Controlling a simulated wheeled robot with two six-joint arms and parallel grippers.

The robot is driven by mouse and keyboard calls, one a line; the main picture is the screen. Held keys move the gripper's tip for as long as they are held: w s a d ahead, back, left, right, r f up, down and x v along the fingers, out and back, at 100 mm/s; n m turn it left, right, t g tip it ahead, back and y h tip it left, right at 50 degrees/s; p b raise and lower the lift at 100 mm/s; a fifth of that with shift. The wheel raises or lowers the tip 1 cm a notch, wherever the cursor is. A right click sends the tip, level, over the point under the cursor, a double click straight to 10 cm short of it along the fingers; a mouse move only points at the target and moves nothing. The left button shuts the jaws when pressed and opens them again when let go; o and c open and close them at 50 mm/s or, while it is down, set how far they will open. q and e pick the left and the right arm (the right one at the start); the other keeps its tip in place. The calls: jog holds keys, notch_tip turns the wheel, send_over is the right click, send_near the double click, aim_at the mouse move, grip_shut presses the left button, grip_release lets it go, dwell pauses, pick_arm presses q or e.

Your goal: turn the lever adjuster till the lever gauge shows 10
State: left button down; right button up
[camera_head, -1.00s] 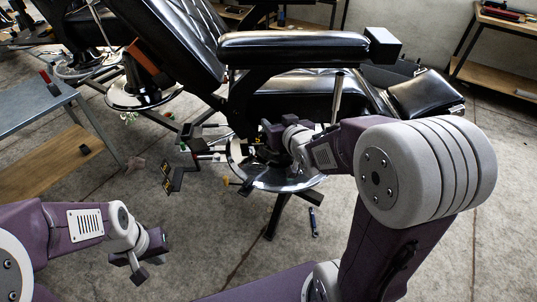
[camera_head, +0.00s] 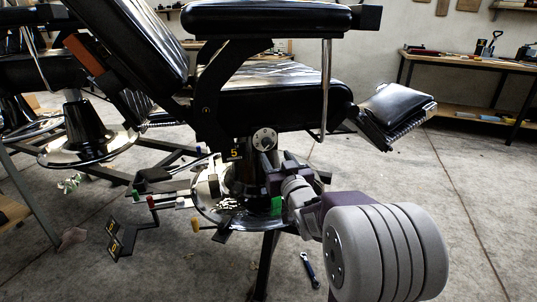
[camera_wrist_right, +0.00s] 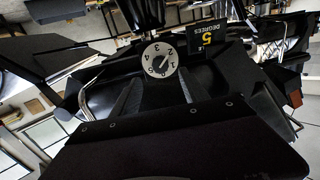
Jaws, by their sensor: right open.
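A round white dial (camera_head: 265,139) with numbers and a dark pointer sits on the chair's column under the seat. It also shows in the right wrist view (camera_wrist_right: 160,60). Which part is the lever adjuster, this dial or another, I cannot tell for sure. A small black plate with a yellow 5, apparently the lever gauge (camera_head: 234,153), is left of the dial; in the right wrist view the plate (camera_wrist_right: 207,40) reads 5 with "DEGREES". My right gripper (camera_head: 272,170) is open, just below the dial. Contact is not visible. My left gripper is out of view.
The black barber chair seat (camera_head: 270,88) overhangs the dial. A thin metal rod (camera_head: 326,90) hangs at the right. Coloured-tipped levers, including a yellow one (camera_head: 196,224), stick out near the base. A black stand with yellow marks (camera_head: 122,238) is at lower left.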

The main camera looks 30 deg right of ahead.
aim_at(268, 146)
jog(key=b+x, duration=0.1)
jog(key=x, duration=0.2)
jog(key=b+x, duration=0.1)
jog(key=x, duration=0.2)
jog(key=shift+w+f, duration=0.25)
jog(key=shift+w, duration=0.15)
jog(key=shift+w+d+r, duration=0.15)
jog(key=shift+w+d, duration=0.05)
jog(key=shift+w, duration=0.4)
grip_shut()
